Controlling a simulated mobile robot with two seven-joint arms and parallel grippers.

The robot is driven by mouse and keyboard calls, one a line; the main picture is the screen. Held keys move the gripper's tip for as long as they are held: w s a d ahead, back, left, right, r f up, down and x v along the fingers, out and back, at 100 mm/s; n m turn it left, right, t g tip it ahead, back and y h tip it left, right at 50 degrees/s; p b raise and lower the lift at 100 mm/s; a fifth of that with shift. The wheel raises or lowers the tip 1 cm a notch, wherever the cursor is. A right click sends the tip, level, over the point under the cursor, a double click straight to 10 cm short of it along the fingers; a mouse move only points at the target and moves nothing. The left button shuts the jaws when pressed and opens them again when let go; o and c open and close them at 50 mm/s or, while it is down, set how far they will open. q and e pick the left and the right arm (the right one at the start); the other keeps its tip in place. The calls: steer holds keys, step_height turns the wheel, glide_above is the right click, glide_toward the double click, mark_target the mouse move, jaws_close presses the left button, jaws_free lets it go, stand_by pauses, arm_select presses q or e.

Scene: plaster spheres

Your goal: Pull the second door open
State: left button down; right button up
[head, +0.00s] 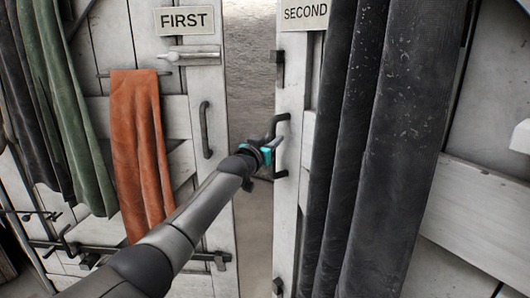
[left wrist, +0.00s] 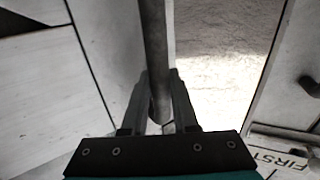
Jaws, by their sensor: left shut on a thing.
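The second door (head: 288,220) is white planked wood with a sign reading SECOND (head: 305,13) near the top. A dark bar handle (head: 284,117) stands upright near the door's left edge. My left gripper (head: 275,145) is at this handle and shut on it. In the left wrist view the bar (left wrist: 155,35) runs between the two fingers (left wrist: 160,78) of my left gripper, which hide part of it. My right gripper is in neither view.
The first door (head: 180,75), with its FIRST sign (head: 184,20), handle (head: 205,130) and orange cloth (head: 140,140), stands to the left. A rough pale surface (head: 250,70) shows between the doors. Dark cloth (head: 400,130) hangs over the second door, right of the handle.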

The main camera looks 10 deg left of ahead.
arm_select(q)
steer(key=shift+w+f, duration=0.2)
steer(key=shift+f, duration=0.05)
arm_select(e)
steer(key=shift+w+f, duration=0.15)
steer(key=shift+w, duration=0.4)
arm_select(q)
steer(key=c, duration=1)
jaws_free()
steer(key=shift+c, duration=0.2)
steer(key=shift+o, duration=1.4)
steer(key=shift+d+r, duration=0.1)
steer(key=shift+r, duration=0.05)
steer(key=shift+o, duration=0.4)
steer(key=shift+r, duration=0.1)
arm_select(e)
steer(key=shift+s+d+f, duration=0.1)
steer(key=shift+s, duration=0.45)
